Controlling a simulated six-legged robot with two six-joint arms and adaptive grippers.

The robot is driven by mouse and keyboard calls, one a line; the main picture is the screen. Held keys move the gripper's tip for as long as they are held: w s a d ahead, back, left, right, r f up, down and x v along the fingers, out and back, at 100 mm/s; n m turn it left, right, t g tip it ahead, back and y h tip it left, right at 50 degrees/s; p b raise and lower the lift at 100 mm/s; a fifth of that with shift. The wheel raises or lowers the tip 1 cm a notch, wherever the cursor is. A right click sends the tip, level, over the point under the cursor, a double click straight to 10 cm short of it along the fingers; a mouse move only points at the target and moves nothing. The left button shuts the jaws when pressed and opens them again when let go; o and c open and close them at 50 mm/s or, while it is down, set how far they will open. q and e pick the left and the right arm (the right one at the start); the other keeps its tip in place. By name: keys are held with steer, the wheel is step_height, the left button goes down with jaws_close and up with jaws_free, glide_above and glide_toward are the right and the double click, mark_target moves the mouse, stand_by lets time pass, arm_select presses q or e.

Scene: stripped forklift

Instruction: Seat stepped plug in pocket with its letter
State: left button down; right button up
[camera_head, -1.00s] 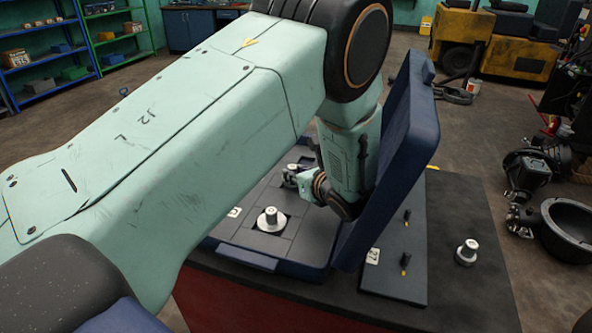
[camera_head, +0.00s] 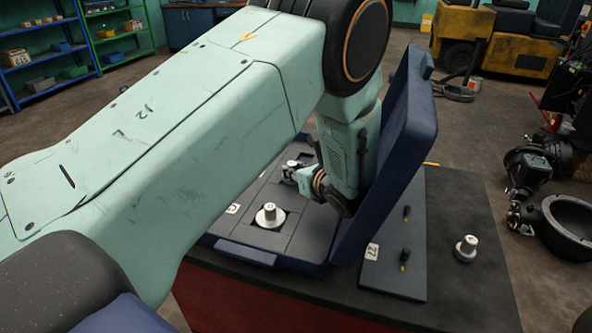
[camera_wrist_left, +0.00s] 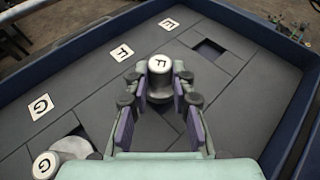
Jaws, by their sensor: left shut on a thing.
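My left gripper (camera_wrist_left: 158,100) is shut on a pale metal stepped plug marked F (camera_wrist_left: 161,70). The plug looks upright over the dark insert of the open case (camera_head: 245,253); I cannot tell whether it is in a pocket. The F label (camera_wrist_left: 122,51) lies left of it in the wrist view. In the head view my left gripper (camera_head: 299,176) is inside the case, at the back. A second plug (camera_head: 268,215) stands in the front of the insert, beside the G label (camera_wrist_left: 41,105). A square empty pocket (camera_wrist_left: 210,49) shows near the E label (camera_wrist_left: 168,24). My right gripper is out of view.
The case's raised blue lid (camera_head: 392,160) stands close to the right of my left wrist. Beyond it are a dark board (camera_head: 402,275) with two small pegs and another pale plug (camera_head: 466,248) on the bench. The bench's right part is mostly clear.

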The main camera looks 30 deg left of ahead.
arm_select(q)
steer(key=shift+f+b, duration=0.6)
steer(key=shift+f, duration=0.1)
steer(key=c, duration=1.1)
jaws_free()
steer(key=shift+o, duration=0.2)
step_height(320, 180, up, 10)
